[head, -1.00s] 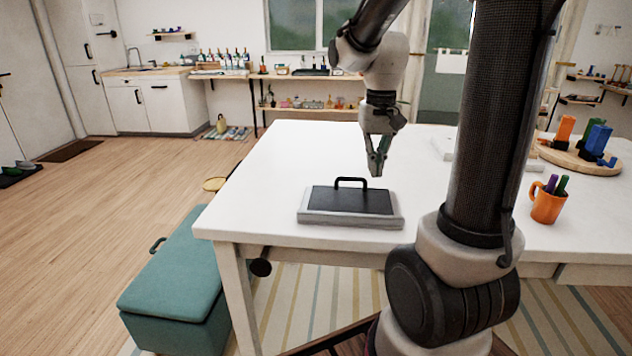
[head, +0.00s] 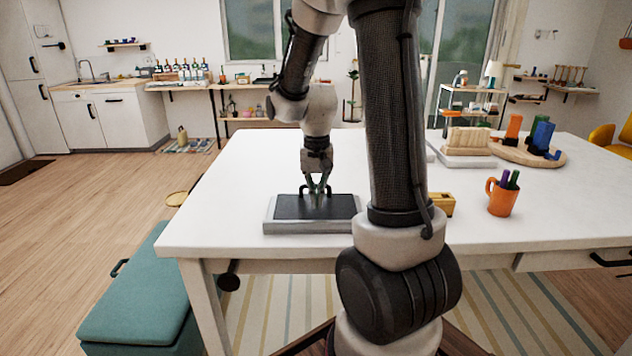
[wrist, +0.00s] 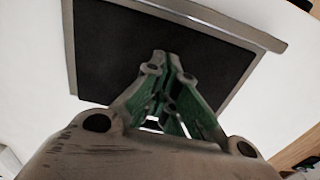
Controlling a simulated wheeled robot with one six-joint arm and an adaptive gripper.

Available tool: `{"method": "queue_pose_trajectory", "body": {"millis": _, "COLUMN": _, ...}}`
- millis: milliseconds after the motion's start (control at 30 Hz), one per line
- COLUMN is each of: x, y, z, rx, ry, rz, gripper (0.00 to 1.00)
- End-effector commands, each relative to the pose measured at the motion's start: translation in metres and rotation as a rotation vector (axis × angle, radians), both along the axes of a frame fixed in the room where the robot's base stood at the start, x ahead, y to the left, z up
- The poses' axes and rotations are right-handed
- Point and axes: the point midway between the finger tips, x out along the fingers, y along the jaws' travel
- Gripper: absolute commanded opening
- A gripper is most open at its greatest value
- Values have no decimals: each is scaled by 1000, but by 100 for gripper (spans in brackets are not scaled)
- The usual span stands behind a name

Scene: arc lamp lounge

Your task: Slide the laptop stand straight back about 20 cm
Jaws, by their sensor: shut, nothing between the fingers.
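The laptop stand (head: 285,208) is a flat grey slab with a dark top pad and a black handle on its far side. It lies on the white table (head: 236,166) near the front edge. My gripper (head: 318,205) points down over the stand at its handle. In the wrist view the green fingers (wrist: 166,58) are closed together over the dark pad of the stand (wrist: 112,48). Nothing shows between them. The handle is largely hidden by the gripper, and I cannot tell whether the fingers touch it.
An orange mug with pens (head: 502,197) and a yellow block (head: 441,204) stand to the right. A round wooden board (head: 528,154) with coloured blocks and a beige slatted item (head: 468,138) are at the back right. The table behind and left of the stand looks clear.

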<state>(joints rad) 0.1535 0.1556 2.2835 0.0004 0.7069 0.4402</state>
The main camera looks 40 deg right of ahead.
Motion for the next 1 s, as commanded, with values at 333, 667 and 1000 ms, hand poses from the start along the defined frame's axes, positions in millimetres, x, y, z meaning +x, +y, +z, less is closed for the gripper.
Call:
{"method": "queue_pose_trajectory", "body": {"millis": 333, "x": 27, "y": -18, "z": 2, "rx": -1, "ry": -4, "rz": -1, "gripper": 0}}
{"method": "queue_pose_trajectory", "body": {"millis": 667, "x": 28, "y": -19, "z": 2, "rx": -1, "ry": -4, "rz": 0, "gripper": 0}}
{"method": "queue_pose_trajectory", "body": {"millis": 1000, "x": 91, "y": -61, "z": 1, "rx": -1, "ry": -5, "rz": -3, "gripper": 0}}
